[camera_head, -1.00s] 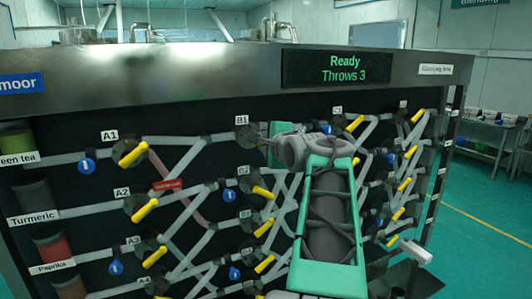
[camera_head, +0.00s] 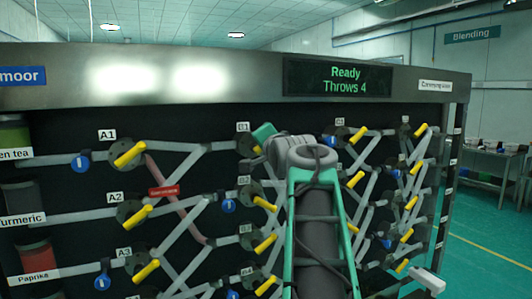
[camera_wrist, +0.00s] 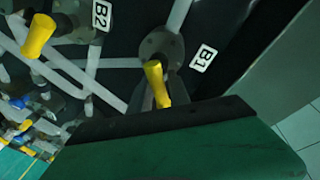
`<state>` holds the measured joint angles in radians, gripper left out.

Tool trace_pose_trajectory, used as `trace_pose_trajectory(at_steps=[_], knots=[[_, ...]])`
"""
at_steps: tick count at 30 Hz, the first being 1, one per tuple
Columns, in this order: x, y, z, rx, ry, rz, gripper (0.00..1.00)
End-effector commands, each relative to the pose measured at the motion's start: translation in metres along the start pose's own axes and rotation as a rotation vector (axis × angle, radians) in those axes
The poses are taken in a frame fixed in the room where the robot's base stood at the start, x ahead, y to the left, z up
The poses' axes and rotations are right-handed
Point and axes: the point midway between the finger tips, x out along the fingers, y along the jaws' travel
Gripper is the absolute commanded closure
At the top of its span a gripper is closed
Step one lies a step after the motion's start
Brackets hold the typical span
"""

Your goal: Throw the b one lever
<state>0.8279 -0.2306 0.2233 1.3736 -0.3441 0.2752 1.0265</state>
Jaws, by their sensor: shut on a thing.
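The B1 lever (camera_wrist: 155,83) is a short yellow handle on a round grey hub (camera_wrist: 161,44), beside the white B1 label (camera_wrist: 203,58). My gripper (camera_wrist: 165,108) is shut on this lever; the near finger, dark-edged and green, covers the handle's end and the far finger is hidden. In the head view my gripper (camera_head: 263,138) is at the B1 hub, just under the B1 label (camera_head: 243,127). Only a bit of yellow shows there beside the green finger. The display (camera_head: 338,78) reads "Ready, Throws 4".
The B2 lever (camera_wrist: 38,36) is close below B1; its handle also shows in the head view (camera_head: 264,203). The A1 lever (camera_head: 130,154) and other yellow levers stand out from the panel. A red tag (camera_head: 164,191) sits on a pinkish pipe.

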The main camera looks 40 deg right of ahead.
Motion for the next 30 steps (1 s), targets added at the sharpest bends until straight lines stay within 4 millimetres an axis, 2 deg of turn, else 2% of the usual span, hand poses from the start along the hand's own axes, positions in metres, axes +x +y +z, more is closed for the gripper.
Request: trace_pose_trajectory(at_steps=[1, 17, 18, 24, 30], knots=[[0.0055, 0.0135, 0.0124, -0.007, -0.025, 0.02, 1.0], [0.0053, 0.012, 0.0104, -0.033, -0.018, 0.018, 1.0], [0.0053, 0.012, 0.0104, -0.033, -0.018, 0.018, 0.75], [0.0048, 0.011, 0.0101, -0.033, -0.017, 0.017, 0.6], [0.0033, 0.0096, 0.0054, -0.032, -0.008, 0.015, 0.6]])
